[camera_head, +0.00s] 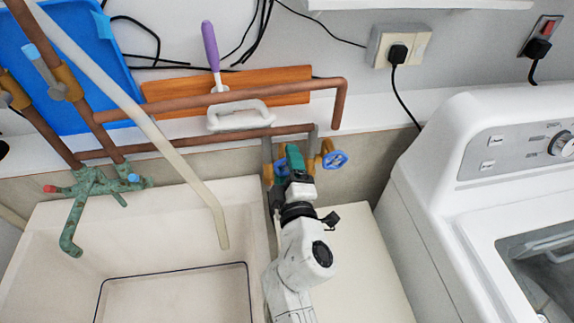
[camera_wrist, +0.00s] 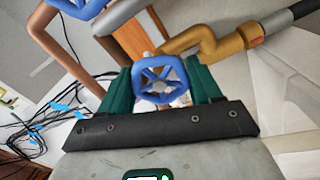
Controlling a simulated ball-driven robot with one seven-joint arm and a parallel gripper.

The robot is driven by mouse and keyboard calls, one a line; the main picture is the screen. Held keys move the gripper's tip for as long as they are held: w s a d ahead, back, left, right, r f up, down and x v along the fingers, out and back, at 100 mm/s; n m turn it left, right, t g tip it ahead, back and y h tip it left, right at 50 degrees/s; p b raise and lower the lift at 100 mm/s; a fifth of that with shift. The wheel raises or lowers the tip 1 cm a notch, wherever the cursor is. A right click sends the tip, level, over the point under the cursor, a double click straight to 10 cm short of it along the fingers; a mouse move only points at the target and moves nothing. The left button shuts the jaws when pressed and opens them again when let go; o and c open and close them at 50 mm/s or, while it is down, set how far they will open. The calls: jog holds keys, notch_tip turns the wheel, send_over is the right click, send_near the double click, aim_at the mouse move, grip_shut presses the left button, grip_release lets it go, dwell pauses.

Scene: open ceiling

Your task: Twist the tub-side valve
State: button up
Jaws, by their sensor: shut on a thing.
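The tub-side valve has a blue spoked handwheel (camera_wrist: 160,80) on a brass fitting. In the wrist view it sits between the two green fingers of my gripper (camera_wrist: 160,88), which are shut on its rim from both sides.
The cream tub (camera_head: 45,240) with a green tap (camera_head: 95,185) lies to the left. The white washing machine (camera_head: 410,190) stands to the right. Copper pipes (camera_head: 230,97) run behind my gripper. A pale hose (camera_head: 180,155) hangs into the tub.

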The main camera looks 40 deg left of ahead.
jog(key=n, duration=0.5)
jog(key=shift+f+n, duration=0.2)
jog(key=shift+n, duration=0.1)
jog(key=n, duration=0.4)
jog(key=shift+d, duration=0.1)
jog(key=n, duration=0.5)
jog(key=shift+p, duration=0.4)
jog(key=n, duration=0.4)
jog(key=shift+w+n, duration=0.1)
jog(key=shift+n, duration=0.2)
jog(key=n, duration=0.4)
jog(key=shift+r+p, duration=0.1)
jog(key=shift+p, duration=0.2)
jog(key=n, duration=0.5)
jog(key=shift+n, duration=0.4)
jog(key=n+p, duration=0.1)
jog(key=n, duration=0.3)
jog(key=shift+n, duration=0.3)
jog(key=n, duration=0.4)
jog(key=shift+n, duration=0.4)
